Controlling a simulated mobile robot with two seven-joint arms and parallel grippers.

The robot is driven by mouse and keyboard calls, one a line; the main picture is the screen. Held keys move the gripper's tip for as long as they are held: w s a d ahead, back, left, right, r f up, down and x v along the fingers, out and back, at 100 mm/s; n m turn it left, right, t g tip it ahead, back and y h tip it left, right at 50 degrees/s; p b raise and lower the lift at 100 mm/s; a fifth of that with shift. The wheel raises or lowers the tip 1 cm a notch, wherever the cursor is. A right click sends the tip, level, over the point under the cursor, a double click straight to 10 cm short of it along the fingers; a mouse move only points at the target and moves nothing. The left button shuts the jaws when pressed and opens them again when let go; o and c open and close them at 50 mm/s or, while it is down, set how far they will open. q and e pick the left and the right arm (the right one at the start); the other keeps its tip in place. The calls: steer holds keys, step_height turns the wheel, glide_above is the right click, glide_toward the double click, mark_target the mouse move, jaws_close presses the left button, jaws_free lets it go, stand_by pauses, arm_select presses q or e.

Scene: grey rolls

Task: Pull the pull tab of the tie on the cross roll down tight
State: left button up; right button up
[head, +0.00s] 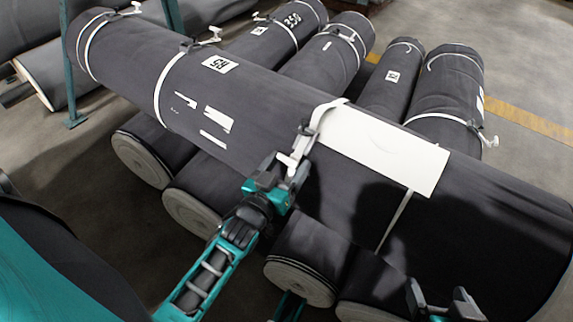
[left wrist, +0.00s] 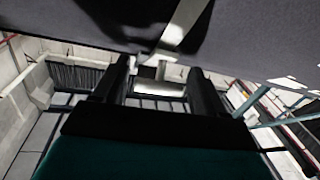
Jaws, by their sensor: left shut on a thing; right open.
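The cross roll (head: 270,100) is a large dark grey roll lying diagonally over several smaller rolls. A white tie passes around it near the middle, with a loop (head: 326,112) at its top edge beside a large white sheet (head: 390,150). My left gripper (head: 292,168) is shut on the white pull tab (head: 297,155) at the near side of the roll. In the left wrist view the tab (left wrist: 160,72) shows between the two fingers, below a white strap (left wrist: 182,22) running up the roll. My right gripper (head: 443,300) is open and empty at the bottom, in front of the roll.
Another white tie (head: 160,95) circles the roll's left part, by a label (head: 219,64). Smaller rolls (head: 300,262) stick out below, close to my left arm. A teal post (head: 70,70) stands at the left. Bare floor (head: 530,60) lies at the upper right.

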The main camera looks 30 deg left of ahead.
arm_select(q)
steer(key=c, duration=0.6)
steer(key=shift+o, duration=0.2)
steer(key=s+f, duration=0.4)
steer(key=shift+s+a+f, duration=0.15)
steer(key=shift+s+a, duration=0.15)
steer(key=shift+a, duration=0.1)
arm_select(e)
steer(key=shift+f, duration=0.1)
arm_select(q)
steer(key=o, duration=1.2)
steer(key=shift+o, duration=1)
